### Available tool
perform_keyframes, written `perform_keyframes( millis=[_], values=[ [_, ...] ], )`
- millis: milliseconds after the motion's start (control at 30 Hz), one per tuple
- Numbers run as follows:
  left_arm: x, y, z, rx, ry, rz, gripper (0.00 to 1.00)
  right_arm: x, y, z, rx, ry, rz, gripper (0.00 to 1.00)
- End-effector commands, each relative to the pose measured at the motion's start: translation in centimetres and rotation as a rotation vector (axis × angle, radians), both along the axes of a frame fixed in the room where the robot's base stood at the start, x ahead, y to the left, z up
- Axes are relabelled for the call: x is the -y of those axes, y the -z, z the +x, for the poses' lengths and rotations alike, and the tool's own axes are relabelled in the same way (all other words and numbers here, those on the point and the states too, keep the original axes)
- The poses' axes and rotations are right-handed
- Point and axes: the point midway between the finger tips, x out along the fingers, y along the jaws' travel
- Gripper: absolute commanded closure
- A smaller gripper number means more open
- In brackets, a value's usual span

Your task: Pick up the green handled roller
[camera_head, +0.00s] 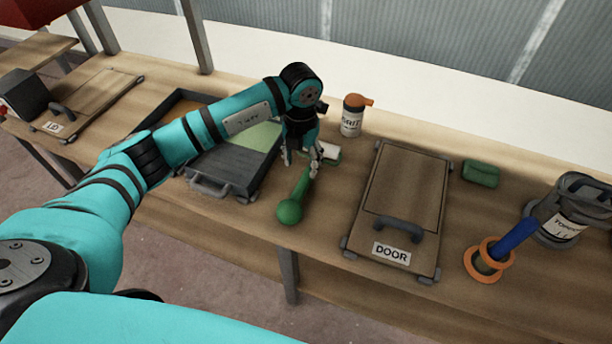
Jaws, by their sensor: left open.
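The green handled roller (291,209) lies on the wooden bench, its round green knob toward the front edge. A white part (330,151) shows at its far end, partly hidden behind my gripper. My left gripper (302,162) is above the far part of the green handle, fingers pointing down and open. I cannot tell whether the fingers touch the handle. My right gripper is not in view.
A grey open case (232,177) stands left of the roller. A panel labelled DOOR (410,185) lies to the right. A bottle with an orange cap (352,118) stands behind. A green block (481,173), blue-handled tool (513,240) and labelled can (566,215) are farther right.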

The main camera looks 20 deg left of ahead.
Motion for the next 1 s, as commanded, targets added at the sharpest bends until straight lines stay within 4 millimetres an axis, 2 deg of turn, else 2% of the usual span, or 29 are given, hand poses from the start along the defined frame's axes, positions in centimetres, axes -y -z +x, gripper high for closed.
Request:
perform_keyframes(
  millis=[100, 200, 300, 500, 667, 933, 1000],
  values=[
    [0.1, 1.7, -0.1, -0.003, 0.000, -0.001, 0.48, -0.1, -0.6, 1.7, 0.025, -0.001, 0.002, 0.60],
    [0.1, 2.4, 0.0, 0.000, 0.000, -0.002, 0.48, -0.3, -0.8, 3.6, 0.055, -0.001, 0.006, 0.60],
    [0.2, 2.9, 0.0, -0.002, 0.001, -0.002, 0.48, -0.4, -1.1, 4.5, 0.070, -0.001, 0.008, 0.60],
    [0.9, 5.5, 0.4, -0.005, 0.001, -0.001, 0.48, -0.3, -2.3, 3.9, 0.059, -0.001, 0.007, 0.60],
    [0.8, 7.5, 0.5, -0.002, 0.000, -0.001, 0.48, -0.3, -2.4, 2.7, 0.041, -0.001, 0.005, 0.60],
    [0.8, 7.9, 0.5, 0.000, 0.002, -0.002, 0.48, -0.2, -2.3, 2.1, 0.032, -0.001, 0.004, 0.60],
    [0.8, 7.8, 0.5, 0.000, 0.002, -0.002, 0.57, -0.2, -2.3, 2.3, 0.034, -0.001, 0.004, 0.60]
  ],
)
